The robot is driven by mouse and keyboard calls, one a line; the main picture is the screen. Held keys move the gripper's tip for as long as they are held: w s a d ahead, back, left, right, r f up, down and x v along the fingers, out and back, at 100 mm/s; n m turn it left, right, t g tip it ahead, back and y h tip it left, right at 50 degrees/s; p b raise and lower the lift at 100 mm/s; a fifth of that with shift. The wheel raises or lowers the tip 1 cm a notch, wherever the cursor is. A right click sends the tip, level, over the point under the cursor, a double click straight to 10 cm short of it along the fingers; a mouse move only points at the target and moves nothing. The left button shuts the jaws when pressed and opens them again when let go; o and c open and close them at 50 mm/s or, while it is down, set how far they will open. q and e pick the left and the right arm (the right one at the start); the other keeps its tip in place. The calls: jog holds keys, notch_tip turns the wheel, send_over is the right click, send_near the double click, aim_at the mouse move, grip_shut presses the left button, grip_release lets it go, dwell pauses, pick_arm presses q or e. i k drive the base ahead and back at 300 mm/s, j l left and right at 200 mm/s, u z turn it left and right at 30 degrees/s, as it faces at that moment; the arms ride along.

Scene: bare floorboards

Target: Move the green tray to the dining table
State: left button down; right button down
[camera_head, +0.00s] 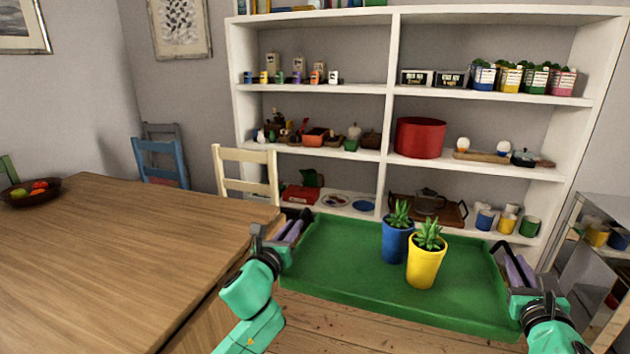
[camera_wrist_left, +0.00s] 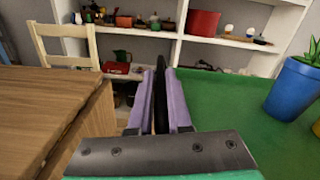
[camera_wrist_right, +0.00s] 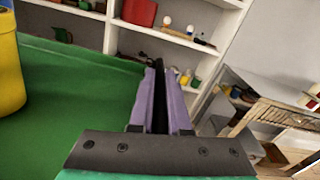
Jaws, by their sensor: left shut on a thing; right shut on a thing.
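The green tray (camera_head: 340,276) is held level between my two grippers, off the floor and just right of the wooden dining table (camera_head: 110,250). A blue pot with a plant (camera_head: 396,243) and a yellow pot with a plant (camera_head: 422,268) stand upright on it. My left gripper (camera_head: 293,230) is shut on the tray's left edge; its purple fingers show in the left wrist view (camera_wrist_left: 160,100). My right gripper (camera_head: 516,268) is shut on the tray's right edge, as in the right wrist view (camera_wrist_right: 161,100). The table's right edge is close beside my left gripper.
A white shelf unit (camera_head: 390,110) full of small items stands behind the tray. A cream chair (camera_head: 246,170) and a blue chair (camera_head: 160,160) are behind the table. A fruit bowl (camera_head: 30,195) sits far left. The near tabletop is clear. A metal rack (camera_head: 590,250) stands right.

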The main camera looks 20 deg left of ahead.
aim_at(66, 260)
jog(key=k+j, duration=0.15)
jog(key=j, duration=0.25)
jog(key=k+j, duration=0.1)
jog(key=j, duration=0.3)
jog(key=k+j, duration=0.15)
jog(key=j, duration=0.2)
jog(key=k+j, duration=0.15)
jog(key=j, duration=0.25)
jog(key=k+j, duration=0.15)
jog(key=j, duration=0.25)
jog(key=k+j, duration=0.1)
jog(key=j, duration=0.3)
jog(key=i+j, duration=0.1)
jog(key=j, duration=1.5)
jog(key=i+j, duration=0.15)
jog(key=j, duration=0.65)
